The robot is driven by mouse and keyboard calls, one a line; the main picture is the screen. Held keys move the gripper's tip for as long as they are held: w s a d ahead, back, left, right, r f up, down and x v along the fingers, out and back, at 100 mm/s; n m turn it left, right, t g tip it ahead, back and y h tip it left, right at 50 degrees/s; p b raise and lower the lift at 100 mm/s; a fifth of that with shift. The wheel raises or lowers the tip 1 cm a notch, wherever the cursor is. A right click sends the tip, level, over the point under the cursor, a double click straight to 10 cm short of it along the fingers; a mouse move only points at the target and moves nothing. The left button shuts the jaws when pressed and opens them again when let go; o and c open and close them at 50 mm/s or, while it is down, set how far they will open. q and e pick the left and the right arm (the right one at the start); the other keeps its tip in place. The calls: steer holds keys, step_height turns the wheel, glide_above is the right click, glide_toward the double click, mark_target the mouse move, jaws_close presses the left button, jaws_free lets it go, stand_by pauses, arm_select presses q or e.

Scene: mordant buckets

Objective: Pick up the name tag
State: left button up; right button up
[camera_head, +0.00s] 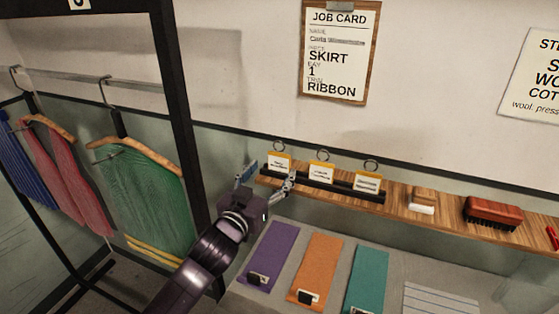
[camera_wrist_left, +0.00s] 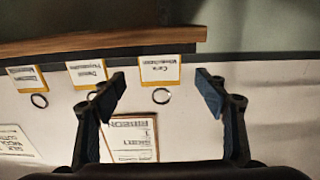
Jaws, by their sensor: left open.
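Three name tags with yellow edges and metal rings stand in a row in a black rack (camera_head: 330,186). They are the left tag (camera_head: 279,165), the middle tag (camera_head: 320,171) and the right tag (camera_head: 367,182). My left gripper (camera_head: 268,178) is open at the shelf's left end, by the left tag. In the left wrist view, which is upside down, the left tag (camera_wrist_left: 160,70) shows in the gap between the open fingers (camera_wrist_left: 162,84), nearer the left finger. Nothing is held. The tag's small writing seems to read "Carla" and a blurred surname. My right gripper is not in view.
A wooden shelf (camera_head: 395,199) holds the rack, a white-and-wood block (camera_head: 423,200) and a red brush (camera_head: 492,212). A job card (camera_head: 339,52) hangs above. Purple (camera_head: 271,254), orange (camera_head: 319,264) and teal (camera_head: 368,277) cloths lie below. A black-framed clothes rack (camera_head: 180,110) stands left.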

mark_target(278, 163)
arm_select(q)
steer(key=shift+w+d+r+p, duration=0.15)
steer(key=shift+w+d+p, duration=0.15)
steer(key=shift+w+p, duration=0.3)
steer(key=p+x, duration=0.1)
steer(key=x, duration=0.2)
steer(key=shift+w, duration=0.25)
steer(key=shift+w+d, duration=0.2)
steer(key=shift+w, duration=0.1)
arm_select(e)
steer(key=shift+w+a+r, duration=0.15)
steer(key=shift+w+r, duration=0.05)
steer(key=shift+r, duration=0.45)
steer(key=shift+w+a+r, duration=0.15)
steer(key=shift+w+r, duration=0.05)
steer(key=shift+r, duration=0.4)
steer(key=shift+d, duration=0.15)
arm_select(q)
steer(key=c, duration=1.1)
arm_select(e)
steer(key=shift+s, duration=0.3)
